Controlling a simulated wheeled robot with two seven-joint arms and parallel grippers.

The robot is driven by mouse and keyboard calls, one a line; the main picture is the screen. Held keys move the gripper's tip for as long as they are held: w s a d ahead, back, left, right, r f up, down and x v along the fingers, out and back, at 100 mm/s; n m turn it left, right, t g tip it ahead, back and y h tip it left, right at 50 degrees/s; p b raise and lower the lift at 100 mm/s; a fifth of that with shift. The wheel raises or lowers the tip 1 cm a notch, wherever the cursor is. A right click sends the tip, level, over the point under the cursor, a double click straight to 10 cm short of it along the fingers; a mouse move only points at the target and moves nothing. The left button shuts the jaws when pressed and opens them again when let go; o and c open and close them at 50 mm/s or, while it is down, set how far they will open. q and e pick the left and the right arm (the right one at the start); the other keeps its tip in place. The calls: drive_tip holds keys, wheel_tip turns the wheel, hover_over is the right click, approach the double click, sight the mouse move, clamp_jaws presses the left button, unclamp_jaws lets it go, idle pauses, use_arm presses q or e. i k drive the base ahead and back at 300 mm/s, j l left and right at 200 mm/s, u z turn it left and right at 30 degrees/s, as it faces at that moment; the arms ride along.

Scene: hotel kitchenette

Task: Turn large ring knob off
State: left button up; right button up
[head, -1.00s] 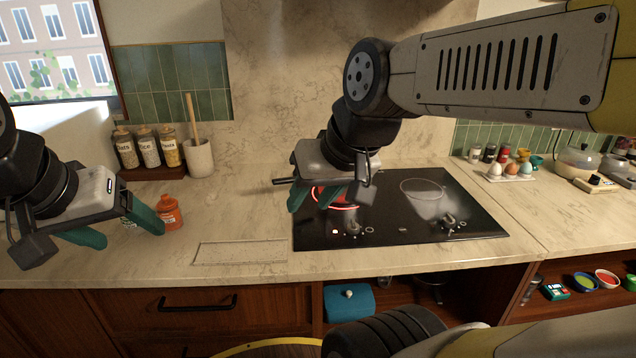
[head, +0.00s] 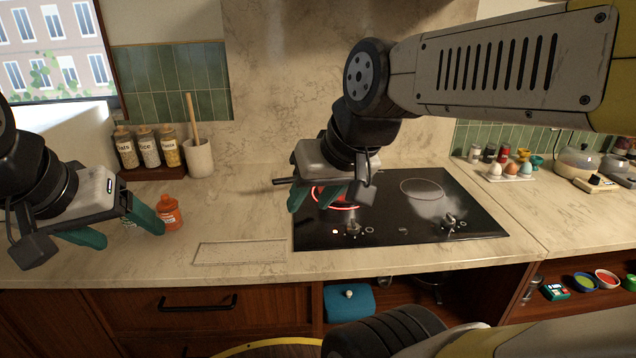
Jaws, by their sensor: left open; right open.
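The black cooktop (head: 415,220) is set in the counter, with a ring at the left glowing red (head: 338,206) and a dark ring outline (head: 422,188) at the back right. A knob (head: 352,228) stands at the front left beside a lit white mark, and another knob (head: 449,222) stands at the front right. Which is the large ring knob, I cannot tell. My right gripper (head: 314,199) is open and empty above the glowing ring, behind and left of the left knob, partly hiding the ring. My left gripper (head: 122,230) is open and empty over the counter at the left.
An orange bottle (head: 170,213) stands just beyond my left gripper. Labelled jars (head: 147,147) and a utensil crock (head: 199,158) stand at the back wall. The counter around the flat outlined rectangle (head: 240,253) is clear.

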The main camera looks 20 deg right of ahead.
sight(352, 228)
drive_tip(key=z, duration=1.25)
